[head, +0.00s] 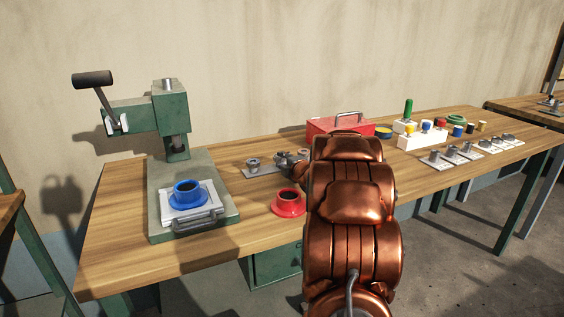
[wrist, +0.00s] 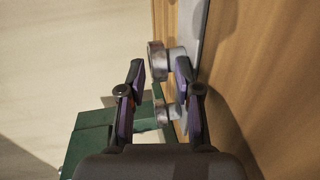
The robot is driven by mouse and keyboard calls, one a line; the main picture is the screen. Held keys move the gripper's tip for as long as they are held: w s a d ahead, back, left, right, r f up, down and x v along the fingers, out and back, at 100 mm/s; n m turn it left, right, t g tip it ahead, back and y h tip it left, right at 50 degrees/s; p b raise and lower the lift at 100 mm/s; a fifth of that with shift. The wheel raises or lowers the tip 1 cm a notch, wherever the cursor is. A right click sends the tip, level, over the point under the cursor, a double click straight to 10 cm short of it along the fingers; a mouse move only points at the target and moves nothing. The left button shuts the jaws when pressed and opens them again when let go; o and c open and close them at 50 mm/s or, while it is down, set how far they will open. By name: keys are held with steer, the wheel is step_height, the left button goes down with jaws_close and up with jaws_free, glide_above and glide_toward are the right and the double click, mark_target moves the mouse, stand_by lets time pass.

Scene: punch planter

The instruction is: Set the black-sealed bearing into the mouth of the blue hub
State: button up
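The blue hub (head: 187,193) stands upright with its dark mouth facing up, on a metal plate on the press base at the left. My gripper shows as two separated fingers in the wrist view (wrist: 160,72), open. A silver ring-shaped part (wrist: 157,60) on a short post lies just ahead of and between the fingertips, not visibly gripped. A second metal part (wrist: 167,112) stands on the same strip. Their seal colours cannot be made out, so I cannot tell which is the black-sealed bearing. In the head view, my arm partly hides the grey strip (head: 262,170) that carries the metal parts.
The green press (head: 172,110) with its lever rises behind the blue hub. A red hub (head: 288,203) stands near the front edge beside my arm. A red toolbox (head: 325,126), a white rack (head: 421,139) and several small metal plates lie farther right.

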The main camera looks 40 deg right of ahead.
steer(key=shift+f, duration=0.1)
jaws_close()
stand_by(0.7)
step_height(320, 180, up, 3)
steer(key=shift+f+p, duration=0.1)
steer(key=shift+p, duration=0.85)
steer(key=shift+f, duration=0.1)
steer(key=r+p+v, duration=0.2)
steer(key=v, duration=1.2)
steer(key=shift+r, duration=0.25)
steer(key=shift+s, duration=0.1)
